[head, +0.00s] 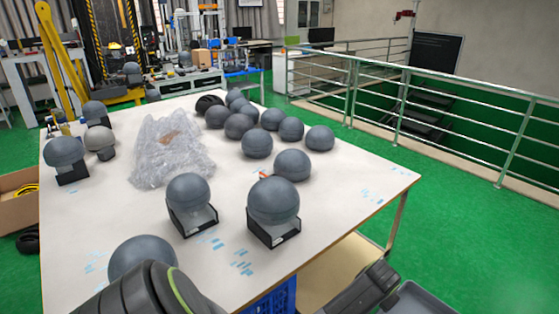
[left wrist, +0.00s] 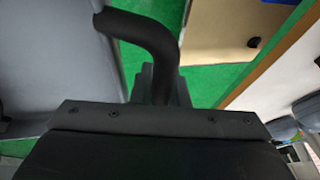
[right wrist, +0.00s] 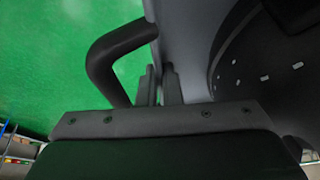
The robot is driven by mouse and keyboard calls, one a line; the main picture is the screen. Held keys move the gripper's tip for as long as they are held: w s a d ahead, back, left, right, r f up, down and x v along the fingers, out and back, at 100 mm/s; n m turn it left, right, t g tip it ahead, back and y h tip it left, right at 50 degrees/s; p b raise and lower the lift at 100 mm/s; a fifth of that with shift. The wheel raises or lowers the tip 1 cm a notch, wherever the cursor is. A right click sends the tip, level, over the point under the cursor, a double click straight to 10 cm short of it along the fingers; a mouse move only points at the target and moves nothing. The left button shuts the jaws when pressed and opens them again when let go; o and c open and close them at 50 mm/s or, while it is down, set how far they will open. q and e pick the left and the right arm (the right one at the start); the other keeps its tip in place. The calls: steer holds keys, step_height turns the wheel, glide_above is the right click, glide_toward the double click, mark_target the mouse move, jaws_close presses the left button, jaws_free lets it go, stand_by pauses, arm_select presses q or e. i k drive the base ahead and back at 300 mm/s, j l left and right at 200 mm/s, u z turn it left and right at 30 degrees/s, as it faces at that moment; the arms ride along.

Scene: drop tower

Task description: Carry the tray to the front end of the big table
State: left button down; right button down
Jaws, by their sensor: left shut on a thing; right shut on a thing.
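The grey tray (head: 418,299) shows only as a corner at the bottom right of the head view, below the table top. In the left wrist view its grey surface (left wrist: 50,60) fills the left side. My left gripper (left wrist: 162,85) is shut on a black bent handle (left wrist: 145,30). In the right wrist view my right gripper (right wrist: 160,85) is shut on another black handle (right wrist: 108,55), beside a grey tray side (right wrist: 185,40). The big table (head: 325,185) has a white top. The fingertips are hidden in the head view; whether the tray carries anything is not visible.
Several grey balls (head: 257,143) stand on the table, some on black stands (head: 273,232). Crumpled clear plastic (head: 172,150) lies among them. A blue crate (head: 273,300) is under the near edge. A metal railing (head: 430,115) runs at the right, with green floor (head: 470,230) free before it.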

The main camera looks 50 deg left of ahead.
mark_target(356, 183)
steer(key=i, duration=1.2)
steer(key=i+u, duration=0.15)
steer(key=i, duration=1.05)
steer(key=i+l+u, duration=0.15)
steer(key=i+u, duration=0.3)
steer(key=i, duration=0.35)
steer(key=i+u, duration=0.45)
steer(key=u, duration=1.95)
